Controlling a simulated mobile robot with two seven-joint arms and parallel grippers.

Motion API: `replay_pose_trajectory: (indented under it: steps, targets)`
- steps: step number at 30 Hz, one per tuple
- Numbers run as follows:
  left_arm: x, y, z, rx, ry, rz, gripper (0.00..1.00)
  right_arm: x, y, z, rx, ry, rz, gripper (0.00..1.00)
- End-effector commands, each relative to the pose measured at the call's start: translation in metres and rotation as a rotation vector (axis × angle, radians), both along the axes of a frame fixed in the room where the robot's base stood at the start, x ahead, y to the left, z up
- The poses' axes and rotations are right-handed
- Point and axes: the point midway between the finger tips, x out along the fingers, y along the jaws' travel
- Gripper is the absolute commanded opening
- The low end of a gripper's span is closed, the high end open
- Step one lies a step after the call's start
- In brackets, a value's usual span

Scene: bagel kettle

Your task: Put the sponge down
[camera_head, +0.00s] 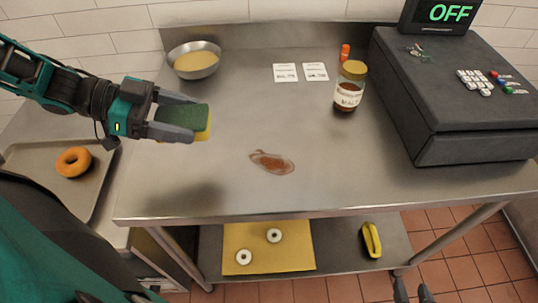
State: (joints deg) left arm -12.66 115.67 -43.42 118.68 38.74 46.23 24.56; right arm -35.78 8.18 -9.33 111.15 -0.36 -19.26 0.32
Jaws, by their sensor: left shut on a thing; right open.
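My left gripper (178,119) is shut on the sponge (189,114), which has a dark green top and a yellow underside. The gripper holds it above the left part of the steel table (230,190), and a shadow lies on the tabletop below. My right gripper (413,296) is at the bottom right edge of the view, low beside the lower shelf, open and empty, with only its finger ends showing.
A reddish-brown smear (272,162) lies mid-table. A tray (88,190) with a bagel (73,162) is left. The front table area is clear.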

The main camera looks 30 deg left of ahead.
Motion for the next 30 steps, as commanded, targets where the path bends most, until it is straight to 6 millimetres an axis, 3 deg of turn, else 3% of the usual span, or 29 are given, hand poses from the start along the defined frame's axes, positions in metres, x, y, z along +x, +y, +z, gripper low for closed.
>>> replay_pose_trajectory:
  steps: [14,24,30]
  targets:
    - [-0.001,-0.009,-0.010,-0.006,-0.001,-0.001,0.43,0.000,0.000,0.000,0.000,0.000,0.000,0.43]
    - [0.003,-0.075,-0.060,-0.013,-0.003,0.021,0.43,0.000,0.000,0.000,-0.001,0.000,0.001,0.43]
    - [0.017,-0.114,-0.072,-0.013,-0.008,0.076,0.43,0.000,0.000,0.000,-0.001,0.000,0.001,0.43]
